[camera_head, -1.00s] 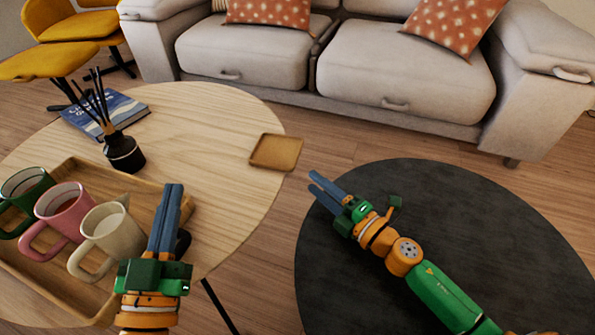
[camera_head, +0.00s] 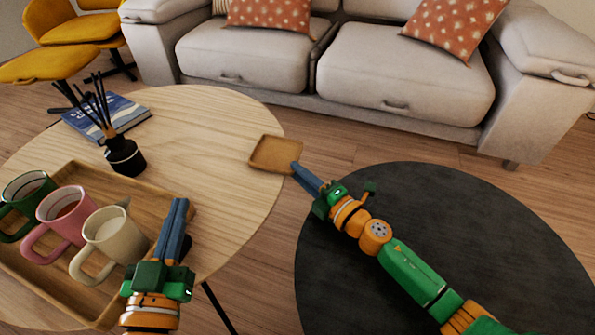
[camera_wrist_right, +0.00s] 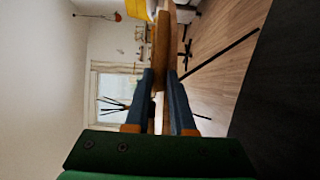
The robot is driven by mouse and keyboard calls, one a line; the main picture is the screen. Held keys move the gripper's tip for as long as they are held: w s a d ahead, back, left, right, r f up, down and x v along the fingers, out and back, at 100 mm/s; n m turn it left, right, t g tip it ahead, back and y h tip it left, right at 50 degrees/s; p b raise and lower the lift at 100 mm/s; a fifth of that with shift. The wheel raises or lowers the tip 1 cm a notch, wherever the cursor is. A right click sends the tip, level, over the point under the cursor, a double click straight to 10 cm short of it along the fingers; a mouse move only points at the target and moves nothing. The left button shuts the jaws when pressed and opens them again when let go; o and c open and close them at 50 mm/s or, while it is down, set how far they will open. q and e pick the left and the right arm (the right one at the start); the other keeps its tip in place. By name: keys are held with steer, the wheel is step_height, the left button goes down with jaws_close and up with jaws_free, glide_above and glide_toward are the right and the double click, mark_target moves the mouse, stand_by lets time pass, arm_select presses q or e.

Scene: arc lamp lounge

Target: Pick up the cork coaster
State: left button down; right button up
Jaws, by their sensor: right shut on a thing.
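The cork coaster (camera_head: 275,153) is a square tan piece with a raised rim, at the right edge of the wooden table (camera_head: 215,135). My right gripper (camera_head: 297,170) has its blue fingers on the coaster's near right corner and is shut on it. In the right wrist view the coaster (camera_wrist_right: 161,50) shows edge-on between the fingertips (camera_wrist_right: 161,82). I cannot tell whether it is clear of the table top. My left gripper (camera_head: 179,203) is shut and empty, its fingers together beside the wooden tray.
A wooden tray (camera_head: 150,190) holds a green mug (camera_head: 25,200), a pink mug (camera_head: 62,215) and a cream mug (camera_head: 105,235). A black reed diffuser (camera_head: 125,157) and a blue book (camera_head: 120,108) stand behind. A dark round table (camera_head: 440,200) lies under my right arm; a sofa (camera_head: 400,80) is behind.

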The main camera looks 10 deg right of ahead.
jaws_close()
